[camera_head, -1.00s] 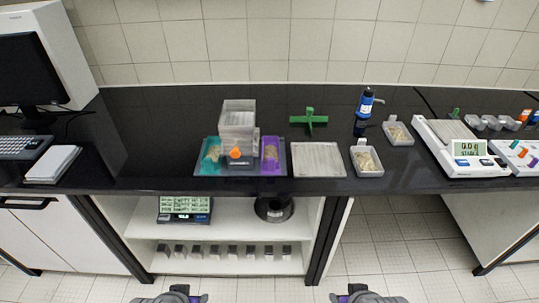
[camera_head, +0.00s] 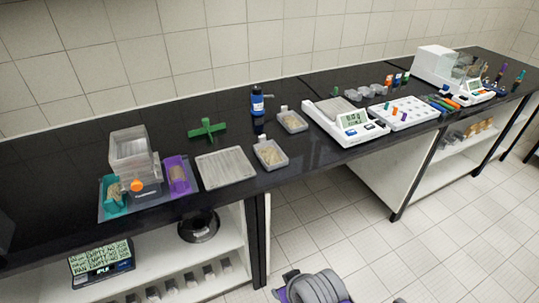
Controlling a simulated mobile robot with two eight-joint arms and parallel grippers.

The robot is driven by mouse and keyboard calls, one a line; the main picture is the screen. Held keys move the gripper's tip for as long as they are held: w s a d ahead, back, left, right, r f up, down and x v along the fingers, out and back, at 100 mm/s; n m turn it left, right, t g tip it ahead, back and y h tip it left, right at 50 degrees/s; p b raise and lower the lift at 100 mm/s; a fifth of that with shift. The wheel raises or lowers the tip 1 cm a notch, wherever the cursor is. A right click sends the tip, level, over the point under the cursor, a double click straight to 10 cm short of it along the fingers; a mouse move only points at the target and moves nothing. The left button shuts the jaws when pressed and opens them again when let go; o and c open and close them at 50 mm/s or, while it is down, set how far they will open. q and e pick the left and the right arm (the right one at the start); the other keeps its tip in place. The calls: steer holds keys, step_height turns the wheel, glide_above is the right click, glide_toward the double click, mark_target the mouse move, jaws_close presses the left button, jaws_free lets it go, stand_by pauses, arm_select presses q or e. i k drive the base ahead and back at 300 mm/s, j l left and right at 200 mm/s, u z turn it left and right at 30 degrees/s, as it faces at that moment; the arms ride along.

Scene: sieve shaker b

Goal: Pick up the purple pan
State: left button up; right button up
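The purple pan (camera_head: 186,187) stands upright on a grey-blue tray (camera_head: 150,210), at the right side of a clear box-like stack with an orange knob (camera_head: 136,186). Tan grains show inside the pan. A teal pan (camera_head: 113,208), also with tan material, sits on the other side of the stack. A grey and purple part of my arm, seemingly the right one (camera_head: 312,287), shows at the bottom edge, well below and right of the purple pan. Its fingertips cannot be made out. My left gripper is out of view. Nothing touches the purple pan from my arms.
A ribbed pale plate (camera_head: 226,168) lies right of the pan. Below are shelves with a display (camera_head: 102,262) and a dark ring (camera_head: 198,226).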

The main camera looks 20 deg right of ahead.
mark_target(177, 181)
steer(key=i+l+u, duration=0.15)
steer(key=i+l, duration=0.55)
steer(key=l, duration=0.1)
